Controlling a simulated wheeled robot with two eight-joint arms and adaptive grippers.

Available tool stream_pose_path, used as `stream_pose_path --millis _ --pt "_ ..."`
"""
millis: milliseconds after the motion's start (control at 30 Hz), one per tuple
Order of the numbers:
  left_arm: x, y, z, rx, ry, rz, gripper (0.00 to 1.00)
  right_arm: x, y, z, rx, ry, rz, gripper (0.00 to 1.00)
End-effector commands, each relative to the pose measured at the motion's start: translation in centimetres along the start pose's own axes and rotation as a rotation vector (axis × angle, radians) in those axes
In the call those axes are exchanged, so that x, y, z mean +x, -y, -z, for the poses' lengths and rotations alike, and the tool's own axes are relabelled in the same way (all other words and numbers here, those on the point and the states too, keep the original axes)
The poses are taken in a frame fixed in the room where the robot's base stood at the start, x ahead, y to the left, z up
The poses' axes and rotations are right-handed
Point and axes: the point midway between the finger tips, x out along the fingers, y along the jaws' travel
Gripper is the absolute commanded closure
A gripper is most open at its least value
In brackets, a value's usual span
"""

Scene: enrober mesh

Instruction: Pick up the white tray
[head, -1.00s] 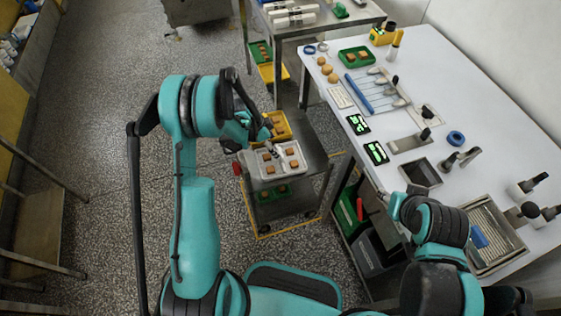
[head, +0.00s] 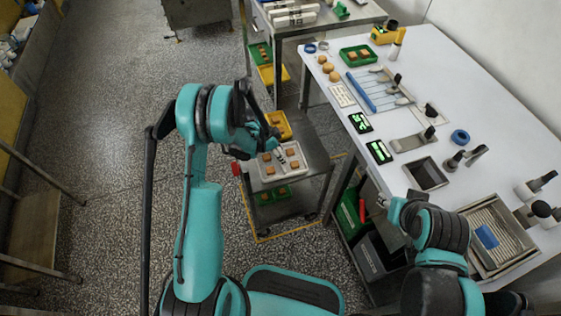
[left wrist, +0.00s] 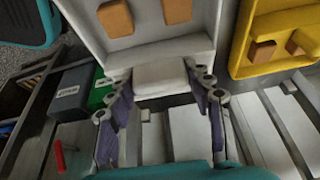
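The white tray (head: 262,178) holds several brown pieces and rests on top of a low metal trolley in the head view. It also fills the top of the left wrist view (left wrist: 150,50), with a pale tab (left wrist: 165,77) on its near edge. My left gripper (head: 284,153) is over the tray in the head view. In the left wrist view its fingers (left wrist: 162,85) are apart, one on each side of the tab; firm contact is not visible. My right gripper (head: 383,200) is beside the white table's near edge, too small to tell its opening.
A yellow tray (head: 284,133) with brown pieces lies right behind the white tray; it shows at right in the left wrist view (left wrist: 245,50). Green trays (head: 283,190) sit on the trolley's lower shelf. The white table (head: 450,100) stands close on the right.

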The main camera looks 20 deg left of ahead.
Motion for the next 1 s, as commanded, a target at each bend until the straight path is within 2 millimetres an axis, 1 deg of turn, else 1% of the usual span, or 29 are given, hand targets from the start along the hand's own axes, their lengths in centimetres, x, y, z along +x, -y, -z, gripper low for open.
stream_pose_path --millis 267,367,467,533,667,800,1000 --pt "0.0 0.0 0.0 0.000 0.000 0.000 0.99 0.0 0.0 0.0 0.000 0.000 0.000 0.60" --pt "-0.4 0.0 0.1 0.000 0.000 -0.001 0.99 -0.2 0.0 0.1 0.000 0.000 0.000 0.60" --pt "-1.2 0.0 0.5 0.000 0.000 -0.001 0.99 -0.6 0.0 0.4 0.000 0.000 0.000 0.60" --pt "-2.1 0.0 0.9 0.000 0.000 -0.001 0.99 -1.0 0.0 0.7 0.000 0.000 0.000 0.60" --pt "-4.5 -0.1 1.9 0.000 0.001 -0.001 0.99 -2.0 0.0 1.4 0.000 0.000 0.000 0.60" --pt "-5.1 -2.7 4.8 0.005 0.001 -0.003 0.99 -2.8 0.0 2.0 0.000 0.000 0.000 0.60" --pt "-6.3 -5.9 8.7 0.004 0.001 -0.002 0.99 -4.0 0.0 2.9 0.000 0.000 0.000 0.60"
